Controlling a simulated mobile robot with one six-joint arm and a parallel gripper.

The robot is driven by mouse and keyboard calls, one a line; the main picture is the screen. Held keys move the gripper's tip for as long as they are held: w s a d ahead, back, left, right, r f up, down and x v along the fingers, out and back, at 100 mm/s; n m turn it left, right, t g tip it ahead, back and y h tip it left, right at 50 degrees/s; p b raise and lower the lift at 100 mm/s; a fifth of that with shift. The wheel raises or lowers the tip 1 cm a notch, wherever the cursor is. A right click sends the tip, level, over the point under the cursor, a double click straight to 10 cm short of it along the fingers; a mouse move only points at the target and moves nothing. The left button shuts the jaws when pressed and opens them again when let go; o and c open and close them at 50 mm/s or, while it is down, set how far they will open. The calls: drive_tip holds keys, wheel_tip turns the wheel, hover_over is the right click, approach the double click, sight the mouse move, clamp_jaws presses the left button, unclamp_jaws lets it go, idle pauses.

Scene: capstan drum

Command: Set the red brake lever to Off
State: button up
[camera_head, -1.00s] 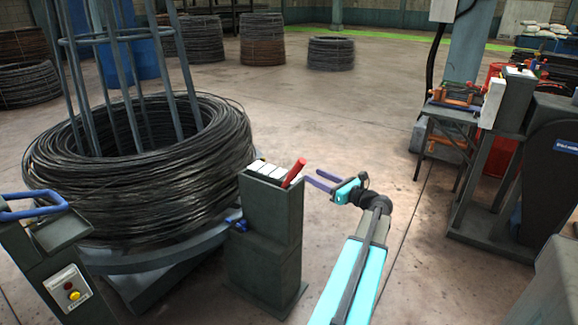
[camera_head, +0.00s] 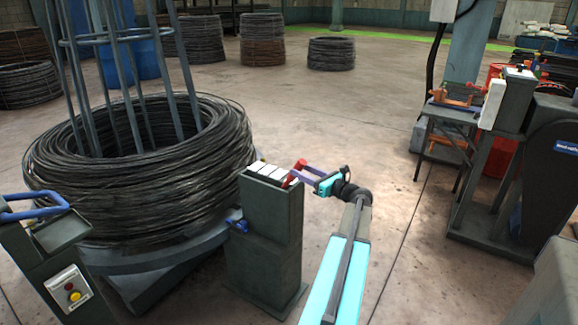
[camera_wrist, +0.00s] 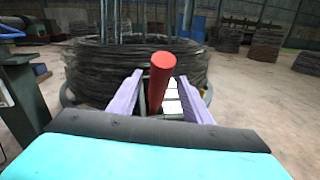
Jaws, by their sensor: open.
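The red brake lever (camera_head: 291,178) stands tilted on top of a dark grey pedestal (camera_head: 268,235), beside a row of white labels (camera_head: 262,170). In the wrist view the red lever (camera_wrist: 161,80) rises between the two purple fingers, its round end toward the camera. My gripper (camera_head: 303,170) is at the right side of the pedestal top, with its fingers reaching around the lever. In the wrist view the gripper (camera_wrist: 160,98) is open, with a gap to the right finger; the lever is close to the left finger, and I cannot tell whether they touch.
A large coil of black wire (camera_head: 140,150) on a round stand is just left of the pedestal. A control post with a blue handle (camera_head: 35,207) stands at the front left. A workbench with machinery (camera_head: 450,112) is at the right. The floor between is clear.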

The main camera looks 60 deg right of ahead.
drive_tip(key=shift+w+d, duration=0.2)
drive_tip(key=shift+w, duration=0.95)
drive_tip(key=shift+w+d, duration=0.2)
drive_tip(key=shift+w, duration=0.95)
drive_tip(key=shift+w+d, duration=0.2)
drive_tip(key=shift+w, duration=0.95)
clamp_jaws()
